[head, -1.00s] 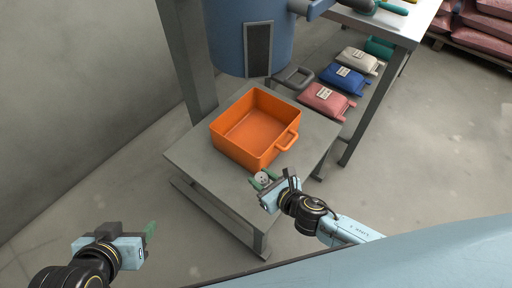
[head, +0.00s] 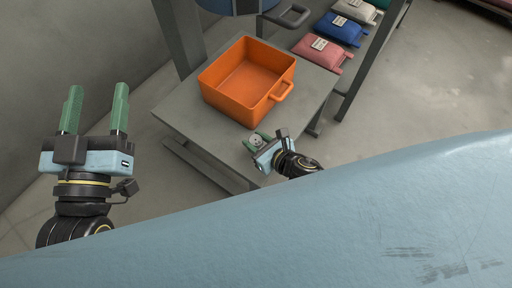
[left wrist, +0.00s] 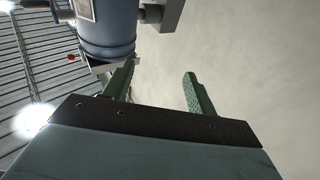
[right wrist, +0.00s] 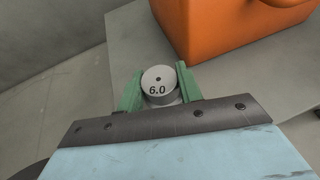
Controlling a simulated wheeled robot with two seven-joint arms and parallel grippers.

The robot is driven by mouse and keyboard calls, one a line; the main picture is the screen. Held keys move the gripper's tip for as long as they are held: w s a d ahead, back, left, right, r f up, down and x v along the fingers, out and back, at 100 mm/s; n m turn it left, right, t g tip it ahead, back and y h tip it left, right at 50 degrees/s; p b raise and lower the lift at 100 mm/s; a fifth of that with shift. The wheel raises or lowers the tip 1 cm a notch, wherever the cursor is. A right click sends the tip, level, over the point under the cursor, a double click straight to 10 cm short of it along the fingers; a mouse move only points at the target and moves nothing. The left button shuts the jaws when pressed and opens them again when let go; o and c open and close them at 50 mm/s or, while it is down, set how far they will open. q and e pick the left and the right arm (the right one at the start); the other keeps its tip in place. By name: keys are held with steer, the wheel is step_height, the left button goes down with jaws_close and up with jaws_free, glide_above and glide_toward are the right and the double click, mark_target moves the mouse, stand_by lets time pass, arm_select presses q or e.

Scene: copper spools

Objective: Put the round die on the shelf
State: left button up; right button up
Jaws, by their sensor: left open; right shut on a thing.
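The round die (right wrist: 158,84) is a small grey metal disc with a centre hole and the marking 6.0. It sits between the green fingers of my right gripper (right wrist: 160,92), which is shut on it. In the head view the die (head: 256,141) and my right gripper (head: 258,138) are at the near edge of the grey table, in front of the orange bin. My left gripper (head: 94,112) is open and empty at the left, with its fingers pointing up the picture; its two fingers also show in the left wrist view (left wrist: 155,88). I cannot tell which surface is the shelf.
An orange bin (head: 220,97) with a handle stands on the grey table (head: 178,112). Behind it are a blue machine (head: 232,5) and a lower rack with pink (head: 318,50), blue (head: 340,28) and white bags. The grey table's left part is bare.

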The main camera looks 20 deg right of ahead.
mark_target(256, 146)
steer(key=shift+f, duration=0.15)
step_height(256, 146, down, 3)
steer(key=shift+r+b, duration=0.1)
steer(key=shift+b, duration=1.1)
arm_select(q)
steer(key=s+r+t+h, duration=0.1)
steer(key=s+r+t, duration=0.2)
steer(key=r+t, duration=0.2)
steer(key=shift+r, duration=0.15)
arm_select(e)
steer(key=shift+f, duration=0.35)
arm_select(q)
steer(key=shift+s+a+t+h+b, duration=0.15)
steer(key=shift+t+h+b, duration=0.15)
steer(key=shift+b, duration=0.05)
arm_select(e)
steer(key=shift+f, duration=0.15)
steer(key=o, duration=1.1)
steer(key=shift+o, duration=0.2)
